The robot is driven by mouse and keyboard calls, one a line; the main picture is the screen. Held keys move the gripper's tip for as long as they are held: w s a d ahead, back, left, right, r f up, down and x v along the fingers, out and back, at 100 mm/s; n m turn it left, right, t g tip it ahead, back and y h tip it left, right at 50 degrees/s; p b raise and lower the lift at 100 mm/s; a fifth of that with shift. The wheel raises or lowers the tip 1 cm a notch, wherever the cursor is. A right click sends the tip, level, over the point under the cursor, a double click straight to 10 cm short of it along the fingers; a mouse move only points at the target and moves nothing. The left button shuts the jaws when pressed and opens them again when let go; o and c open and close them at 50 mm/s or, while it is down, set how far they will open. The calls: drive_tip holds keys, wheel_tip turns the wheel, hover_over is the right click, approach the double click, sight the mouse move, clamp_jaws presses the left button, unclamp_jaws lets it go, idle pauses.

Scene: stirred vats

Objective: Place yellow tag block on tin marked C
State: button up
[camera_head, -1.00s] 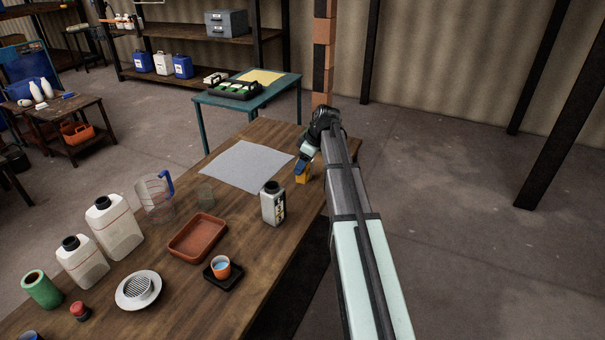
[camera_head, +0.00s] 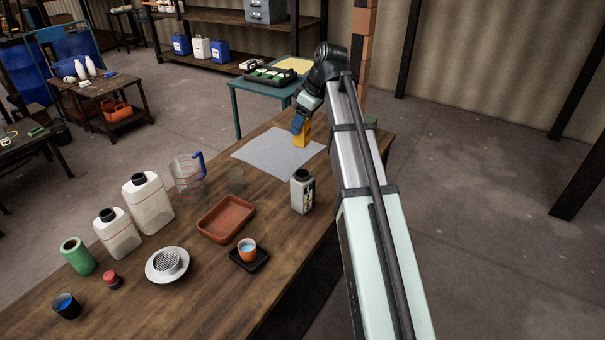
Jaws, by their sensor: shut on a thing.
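My gripper (camera_head: 300,126) is shut on the yellow tag block (camera_head: 303,136). The block is upright below the fingers and appears above the far right part of the grey sheet on the wooden table. Its exact height over the sheet is hard to tell. Any mark on the block is too small to read. I cannot make out a tin marked C. A small greenish thing (camera_head: 370,122) at the table's far right corner is mostly hidden behind my arm, and I cannot tell what it is.
The grey sheet (camera_head: 268,157) is bare. A teal table (camera_head: 237,104) stands behind.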

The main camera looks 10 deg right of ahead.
drive_tip(key=shift+s+f+m, duration=0.2)
drive_tip(key=shift+s+m, duration=0.1)
drive_tip(key=shift+m, duration=0.2)
drive_tip(key=shift+f, duration=0.25)
hover_over(302, 173)
drive_tip(key=shift+f, duration=4.75)
drive_tip(key=shift+f, duration=0.1)
drive_tip(key=o, duration=1.1)
drive_tip(key=v, duration=1.2)
drive_tip(key=shift+s, duration=0.25)
drive_tip(key=shift+a, duration=0.1)
